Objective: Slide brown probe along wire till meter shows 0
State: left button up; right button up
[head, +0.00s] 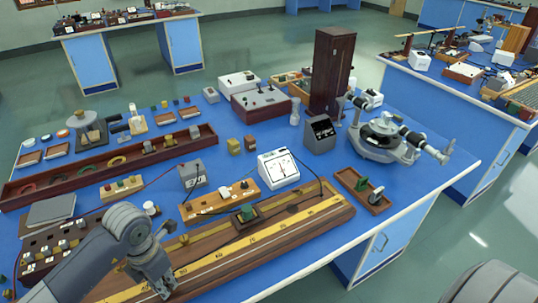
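A long wooden board with a yellow scale (262,236) lies along the front edge of the blue bench. The wire along it is too fine to make out clearly. A white meter (278,168) with a dial stands behind the board; its needle reading is too small to tell. My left gripper (157,288) points down over the left part of the board, at the scale. The brown probe cannot be made out; it may be hidden at my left gripper. Whether the fingers are closed on something is unclear. My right gripper is out of view.
A green-topped block (246,213) sits on the board's back side. A wooden terminal strip (220,201) and a grey box (193,174) stand behind it. A small brown tray (351,184) lies right of the board, with a spectrometer (383,139) behind. Dark leads cross the bench.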

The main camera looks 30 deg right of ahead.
pick_arm(q)
jog(key=o, duration=0.4)
jog(key=shift+s+f, duration=0.1)
jog(key=shift+f, duration=0.2)
jog(key=shift+o, duration=0.5)
jog(key=shift+w, duration=0.2)
jog(key=shift+r, duration=0.15)
